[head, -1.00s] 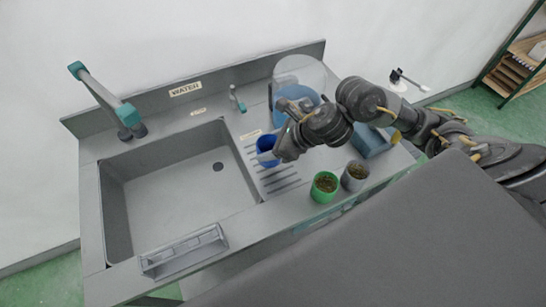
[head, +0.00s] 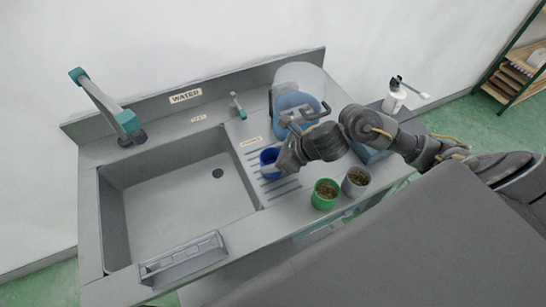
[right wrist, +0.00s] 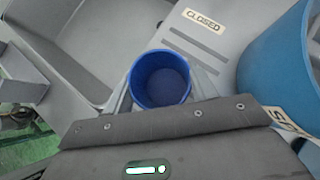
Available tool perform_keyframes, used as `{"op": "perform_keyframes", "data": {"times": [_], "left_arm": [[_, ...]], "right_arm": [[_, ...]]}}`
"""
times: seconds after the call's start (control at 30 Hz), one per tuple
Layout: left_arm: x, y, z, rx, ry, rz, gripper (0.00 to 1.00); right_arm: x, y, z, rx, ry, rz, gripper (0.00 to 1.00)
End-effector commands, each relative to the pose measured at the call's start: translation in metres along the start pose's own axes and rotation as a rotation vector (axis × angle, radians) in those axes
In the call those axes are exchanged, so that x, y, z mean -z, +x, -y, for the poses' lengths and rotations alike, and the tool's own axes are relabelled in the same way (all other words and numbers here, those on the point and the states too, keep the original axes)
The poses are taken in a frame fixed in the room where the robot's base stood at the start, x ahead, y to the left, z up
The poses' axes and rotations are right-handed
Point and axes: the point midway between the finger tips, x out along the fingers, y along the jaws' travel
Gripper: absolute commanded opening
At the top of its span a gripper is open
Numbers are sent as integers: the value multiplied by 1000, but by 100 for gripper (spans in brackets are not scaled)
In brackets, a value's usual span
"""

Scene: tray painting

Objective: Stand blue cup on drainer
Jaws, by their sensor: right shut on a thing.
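The blue cup (head: 267,163) is upright at the drainer, right of the sink. In the right wrist view the cup (right wrist: 160,80) shows its open mouth and empty-looking inside. The drainer (head: 284,188) is a ribbed grey strip of the counter; its dark slots also show in the right wrist view (right wrist: 192,46). My right gripper (head: 277,161) is shut on the cup, with a finger on each side of it. The cup is over or on the slots; its base is hidden, so I cannot tell whether it touches. My left gripper is not in view.
A green cup (head: 325,194) and a grey cup (head: 355,182), both with dark contents, stand at the counter's front right. A large blue container (head: 294,112) stands behind my right gripper. The sink (head: 180,195) is empty. A white bottle (head: 394,98) is at the back right.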

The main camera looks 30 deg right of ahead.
Motion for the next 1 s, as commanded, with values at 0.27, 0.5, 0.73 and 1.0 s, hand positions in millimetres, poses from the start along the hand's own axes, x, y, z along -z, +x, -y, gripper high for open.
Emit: {"op": "perform_keyframes", "data": {"times": [0.27, 0.5, 0.73, 1.0], "left_arm": [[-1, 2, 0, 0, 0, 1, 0], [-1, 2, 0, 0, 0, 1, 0], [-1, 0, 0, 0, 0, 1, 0], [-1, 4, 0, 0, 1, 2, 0]], "right_arm": [[1, 1, 0, 0, 0, -1, 78], [1, 1, 0, 0, 0, -1, 78], [0, -22, 1, 4, -6, 0, 78], [0, -80, 1, 4, -6, 0, 78]]}}
